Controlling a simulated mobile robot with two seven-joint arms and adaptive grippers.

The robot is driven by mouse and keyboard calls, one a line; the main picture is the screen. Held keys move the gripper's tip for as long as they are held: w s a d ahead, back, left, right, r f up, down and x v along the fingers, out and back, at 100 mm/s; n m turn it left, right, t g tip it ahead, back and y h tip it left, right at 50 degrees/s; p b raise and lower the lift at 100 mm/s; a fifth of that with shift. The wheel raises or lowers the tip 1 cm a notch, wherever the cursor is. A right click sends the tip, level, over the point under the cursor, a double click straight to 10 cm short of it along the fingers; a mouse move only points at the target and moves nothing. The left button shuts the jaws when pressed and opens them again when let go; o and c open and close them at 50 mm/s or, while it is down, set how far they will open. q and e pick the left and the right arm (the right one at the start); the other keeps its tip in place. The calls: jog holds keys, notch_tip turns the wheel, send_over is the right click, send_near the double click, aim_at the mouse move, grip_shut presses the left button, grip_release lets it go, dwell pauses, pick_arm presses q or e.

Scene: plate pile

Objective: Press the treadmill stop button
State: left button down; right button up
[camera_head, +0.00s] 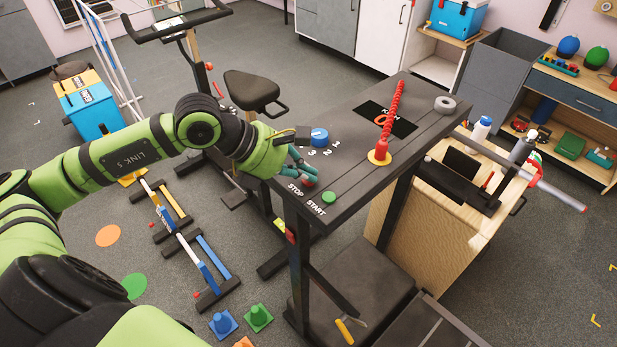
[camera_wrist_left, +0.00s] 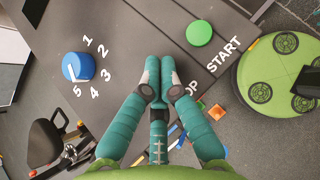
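The treadmill console (camera_head: 345,150) is a dark sloping panel. Its red stop button (camera_head: 309,182) sits near the front left edge, above the word STOP. My left gripper (camera_head: 302,166) is at this button, with its teal fingertips close over or beside it; I cannot tell whether they touch. In the left wrist view the fingertips of my left gripper (camera_wrist_left: 158,85) are drawn together with nothing seen between them, and they hide the red button and part of its label. A green start button (camera_head: 329,197) is beside it and also shows in the wrist view (camera_wrist_left: 199,33). My right gripper is not in view.
A blue numbered dial (camera_head: 320,137) is just behind my left gripper. A red coiled cord (camera_head: 396,110) rises from a yellow-based red key piece (camera_head: 380,157). A grey ring (camera_head: 444,105) lies farther back. An exercise bike seat (camera_head: 251,88) is close left of the console.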

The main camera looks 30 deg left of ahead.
aim_at(304, 182)
pick_arm(q)
jog(key=shift+r, duration=0.6)
jog(key=shift+r, duration=0.1)
jog(key=shift+r+p, duration=1.45)
jog(key=shift+r, duration=1)
